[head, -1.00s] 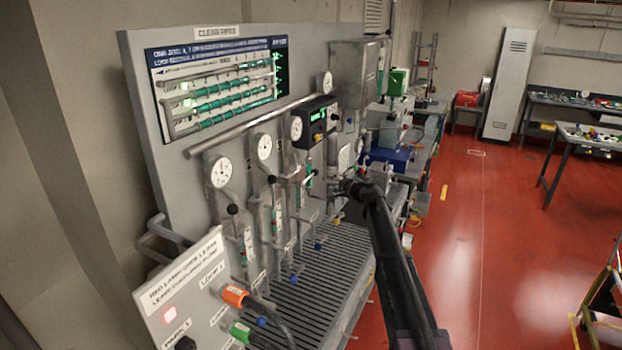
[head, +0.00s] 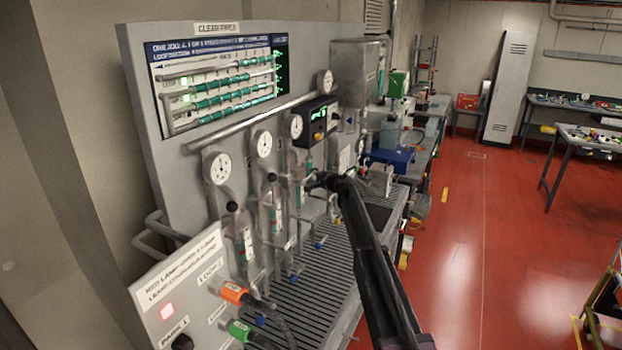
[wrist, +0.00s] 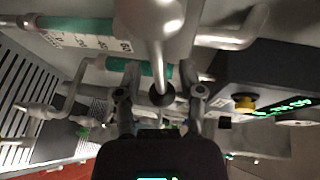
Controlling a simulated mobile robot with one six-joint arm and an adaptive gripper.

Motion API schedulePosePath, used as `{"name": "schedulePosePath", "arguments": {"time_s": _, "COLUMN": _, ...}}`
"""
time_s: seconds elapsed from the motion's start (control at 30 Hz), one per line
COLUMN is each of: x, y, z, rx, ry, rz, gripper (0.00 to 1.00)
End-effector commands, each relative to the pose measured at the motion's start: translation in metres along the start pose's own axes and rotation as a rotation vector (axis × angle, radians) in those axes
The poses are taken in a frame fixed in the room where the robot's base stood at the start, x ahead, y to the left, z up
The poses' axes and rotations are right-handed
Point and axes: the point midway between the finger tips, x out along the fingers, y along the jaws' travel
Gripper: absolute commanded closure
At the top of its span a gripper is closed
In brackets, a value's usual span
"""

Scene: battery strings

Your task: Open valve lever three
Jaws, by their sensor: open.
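Three gauge columns with black-knobbed levers stand on the grey panel in the head view. The first lever knob (head: 232,207) and second lever knob (head: 271,178) are clear of my arm. My gripper (head: 311,183) is at the third column, where it largely hides the lever. In the wrist view my gripper (wrist: 159,93) is open, with one finger on each side of a grey lever with a black ball knob (wrist: 161,99). The knob lies between the fingertips; I cannot tell whether either finger touches it.
A black digital readout box (head: 317,120) is mounted close above my gripper. A grey pipe (head: 250,122) runs across the panel. A slatted grey bench (head: 325,262) lies below. A lamp panel (head: 185,290) stands at front left.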

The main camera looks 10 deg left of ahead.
Motion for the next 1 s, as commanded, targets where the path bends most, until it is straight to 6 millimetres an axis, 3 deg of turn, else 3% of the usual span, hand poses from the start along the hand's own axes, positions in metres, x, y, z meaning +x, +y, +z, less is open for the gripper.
{"name": "schedulePosePath", "arguments": {"time_s": 0.37, "x": 0.0026, "y": 0.0, "z": -0.0002, "rx": 0.0, "ry": 0.0, "rz": 0.0, "gripper": 0.5}}
{"name": "schedulePosePath", "arguments": {"time_s": 0.53, "x": 0.0024, "y": 0.0, "z": -0.0004, "rx": 0.0, "ry": 0.0, "rz": 0.0, "gripper": 1.0}}
{"name": "schedulePosePath", "arguments": {"time_s": 1.0, "x": 0.0028, "y": -0.0014, "z": 0.0012, "rx": -0.02, "ry": 0.003, "rz": -0.008, "gripper": 1.0}}
